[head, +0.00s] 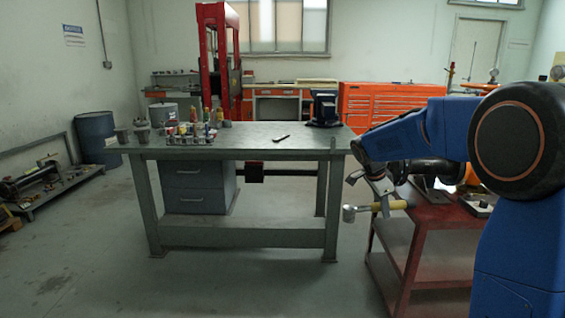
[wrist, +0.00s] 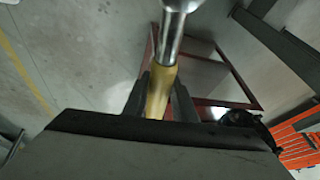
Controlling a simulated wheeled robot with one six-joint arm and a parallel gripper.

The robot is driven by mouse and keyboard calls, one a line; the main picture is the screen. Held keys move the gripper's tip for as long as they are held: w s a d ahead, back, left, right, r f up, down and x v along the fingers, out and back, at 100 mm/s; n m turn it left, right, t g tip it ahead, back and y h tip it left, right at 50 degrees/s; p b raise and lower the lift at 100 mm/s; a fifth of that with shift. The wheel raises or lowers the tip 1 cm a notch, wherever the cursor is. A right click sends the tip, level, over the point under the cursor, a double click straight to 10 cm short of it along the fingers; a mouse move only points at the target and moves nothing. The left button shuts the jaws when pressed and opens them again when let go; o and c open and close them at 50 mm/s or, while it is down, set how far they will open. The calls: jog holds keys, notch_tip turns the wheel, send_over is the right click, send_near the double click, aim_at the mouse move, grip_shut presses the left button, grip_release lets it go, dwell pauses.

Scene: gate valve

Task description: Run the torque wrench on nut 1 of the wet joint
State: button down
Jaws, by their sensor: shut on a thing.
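My gripper (head: 384,204) is shut on a yellow-handled tool (head: 398,205), held roughly level beside the red cart's left edge. The tool's grey metal head (head: 349,213) points left, away from the cart. In the wrist view, both fingers (wrist: 160,88) close around the yellow handle (wrist: 158,98), and a shiny metal shaft (wrist: 172,38) runs up to the top edge. I cannot tell for sure that it is the torque wrench. A dark pipe-like part (head: 432,168) stands on the cart, partly behind my arm. The wet joint and nut 1 cannot be made out.
The red cart (head: 415,222) stands at the right. A green workbench (head: 240,142) holds small tools and cups, a lone wrench (head: 282,138) and a dark vise (head: 324,108). A red press (head: 221,60) and orange cabinets (head: 385,98) stand behind. The floor before the bench is clear.

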jog(key=w+a+f+n+y, duration=0.1)
jog(key=f+n, duration=0.3)
jog(key=f, duration=0.4)
jog(key=w+a+f+n+t+y, duration=0.1)
jog(key=w+f+n, duration=0.3)
jog(key=f, duration=0.4)
jog(key=w+a+f+n+t+y, duration=0.1)
jog(key=w+a+f+n+y, duration=0.1)
jog(key=f+n, duration=0.3)
jog(key=shift+w+a+f+n+y, duration=0.3)
jog(key=shift+a+f+y, duration=0.1)
jog(key=shift+f, duration=1.15)
